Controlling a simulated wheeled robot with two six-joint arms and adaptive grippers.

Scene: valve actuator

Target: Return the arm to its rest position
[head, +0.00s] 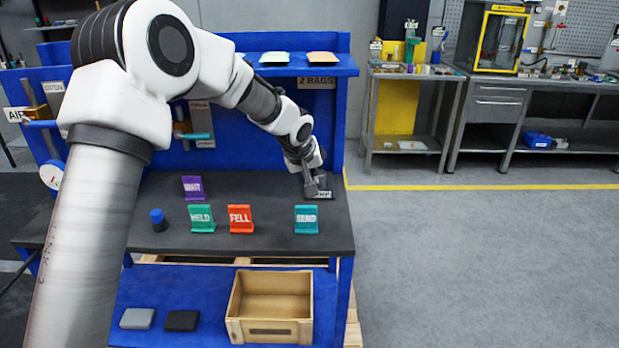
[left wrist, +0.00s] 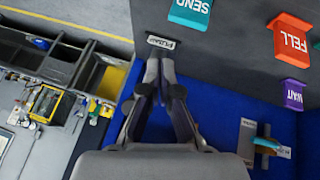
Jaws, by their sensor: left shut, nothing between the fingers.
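My left arm comes in from the left in the head view and reaches over the blue workbench (head: 335,242). My left gripper (head: 317,192) is at the right rear of its dark top, by a small labelled plate (head: 325,195). In the left wrist view the gripper's fingers (left wrist: 159,55) are together and empty, and the plate (left wrist: 163,41) shows just beyond their tips. I cannot tell whether they touch it. My right gripper is not in view.
Signs reading SEND (head: 306,219), FELL (head: 240,219), HELD (head: 201,218) and WAIT (head: 192,187) stand on the bench, with a blue-capped knob (head: 158,220). A shelf (head: 300,70) is above. A wooden crate (head: 234,310) sits below. The floor at right is clear.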

